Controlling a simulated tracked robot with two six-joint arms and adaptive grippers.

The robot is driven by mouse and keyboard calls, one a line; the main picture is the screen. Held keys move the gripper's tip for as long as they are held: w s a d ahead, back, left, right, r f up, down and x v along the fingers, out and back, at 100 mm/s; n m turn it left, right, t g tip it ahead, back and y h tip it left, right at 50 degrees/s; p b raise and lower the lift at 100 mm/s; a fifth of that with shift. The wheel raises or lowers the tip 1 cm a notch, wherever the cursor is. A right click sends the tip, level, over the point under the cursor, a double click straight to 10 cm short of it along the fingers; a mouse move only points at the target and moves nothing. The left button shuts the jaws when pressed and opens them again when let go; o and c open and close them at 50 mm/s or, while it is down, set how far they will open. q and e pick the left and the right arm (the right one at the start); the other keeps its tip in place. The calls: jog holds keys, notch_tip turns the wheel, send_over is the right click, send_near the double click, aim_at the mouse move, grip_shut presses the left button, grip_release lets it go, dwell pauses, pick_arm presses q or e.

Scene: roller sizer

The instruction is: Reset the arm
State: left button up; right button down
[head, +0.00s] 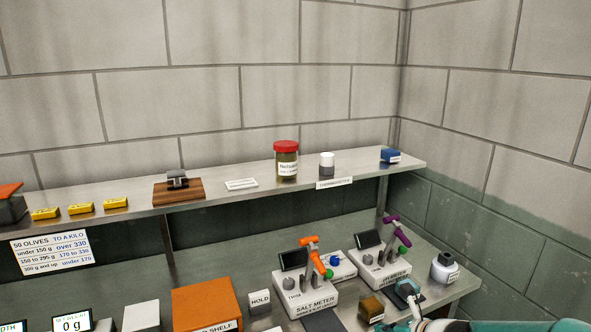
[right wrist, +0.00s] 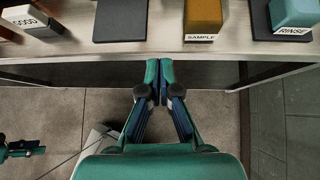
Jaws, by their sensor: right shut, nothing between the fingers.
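My right gripper (head: 414,312) shows at the bottom right of the head view, low in front of the bench's front edge area. In the right wrist view my right gripper (right wrist: 159,72) has its two green fingertips pressed together with nothing between them. The fingers hang over the floor, just in front of the metal bench edge (right wrist: 200,64), and seem apart from it. My left gripper does not show in the head view.
An orange box (head: 207,304) stands further left. A shelf above holds a red-lidded jar (head: 286,161) and yellow blocks (head: 81,208).

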jog(key=s+a+f+n+g, duration=0.3)
jog(key=s+f+n, duration=0.2)
jog(key=s+f, duration=0.45)
jog(key=s+a+f+n+g, duration=0.2)
jog(key=s+f+n+g, duration=0.2)
jog(key=s+f, duration=0.55)
jog(key=s+a+f+n, duration=0.1)
jog(key=s+f+n, duration=0.2)
jog(key=s+n, duration=0.3)
jog(key=s+a+f+n+g, duration=0.1)
jog(key=s+n, duration=0.6)
jog(key=n, duration=0.7)
jog(key=shift+a+f+h, duration=0.4)
jog(key=shift+a+f, duration=0.35)
jog(key=shift+f, duration=0.15)
